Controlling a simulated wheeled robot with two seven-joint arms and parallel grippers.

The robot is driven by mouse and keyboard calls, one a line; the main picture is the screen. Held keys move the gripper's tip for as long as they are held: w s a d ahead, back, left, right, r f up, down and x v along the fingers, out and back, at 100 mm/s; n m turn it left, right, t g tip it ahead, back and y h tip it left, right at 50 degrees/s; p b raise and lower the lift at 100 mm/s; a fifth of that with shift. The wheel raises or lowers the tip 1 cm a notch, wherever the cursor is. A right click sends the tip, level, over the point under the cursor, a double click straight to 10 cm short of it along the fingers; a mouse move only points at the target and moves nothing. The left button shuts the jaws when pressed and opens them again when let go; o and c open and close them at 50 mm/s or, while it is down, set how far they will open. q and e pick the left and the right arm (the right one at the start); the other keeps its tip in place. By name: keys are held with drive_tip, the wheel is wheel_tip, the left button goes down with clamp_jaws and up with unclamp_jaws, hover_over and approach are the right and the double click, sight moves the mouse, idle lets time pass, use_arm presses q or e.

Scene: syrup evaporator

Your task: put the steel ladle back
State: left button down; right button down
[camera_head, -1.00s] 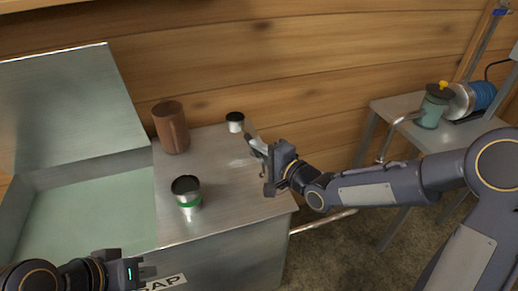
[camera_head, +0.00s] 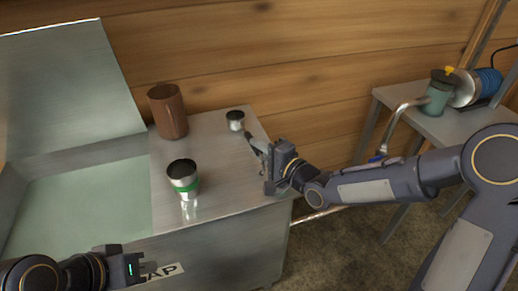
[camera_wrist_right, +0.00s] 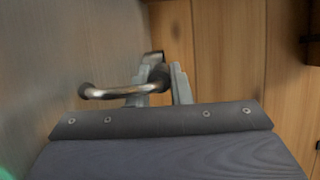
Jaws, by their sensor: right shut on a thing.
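My right gripper (camera_head: 264,155) is shut on the steel ladle and holds it near the right end of the metal evaporator's top. The ladle's small round cup (camera_head: 236,120), dark inside, is left of and beyond the gripper in the head view. In the right wrist view the ladle's bent shiny handle (camera_wrist_right: 112,92) runs between the fingers (camera_wrist_right: 160,88), with its hooked end to the left. The fingers hide part of the handle. I cannot tell whether the cup touches the top. My left gripper (camera_head: 140,267) is at the lower left, apart from the ladle; its opening is unclear.
The evaporator (camera_head: 225,175) has an open pan of pale green liquid (camera_head: 80,210) and a raised lid (camera_head: 65,90). A side table (camera_head: 400,98) at right holds a green can (camera_head: 438,95).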

drive_tip(key=c, duration=1.2)
unclamp_jaws()
drive_tip(key=shift+c, duration=0.2)
drive_tip(key=p+v, duration=0.1)
drive_tip(key=v, duration=0.6)
drive_tip(key=shift+s+d, duration=0.2)
drive_tip(key=shift+s, duration=0.05)
drive_tip(key=shift+d, duration=0.3)
drive_tip(key=s+d+n+g+h, duration=0.35)
drive_tip(key=s+d+h, duration=0.55)
drive_tip(key=d, duration=0.5)
drive_tip(key=s+n+g+y, duration=0.25)
drive_tip(key=s+n, duration=0.25)
drive_tip(key=s, duration=1.1)
wheel_tip(320, 180, up, 16)
drive_tip(key=p, duration=1.7)
drive_tip(key=shift+w+r+g+h, duration=0.2)
drive_tip(key=shift+w+g+h, duration=0.05)
drive_tip(key=shift+g+h, duration=0.2)
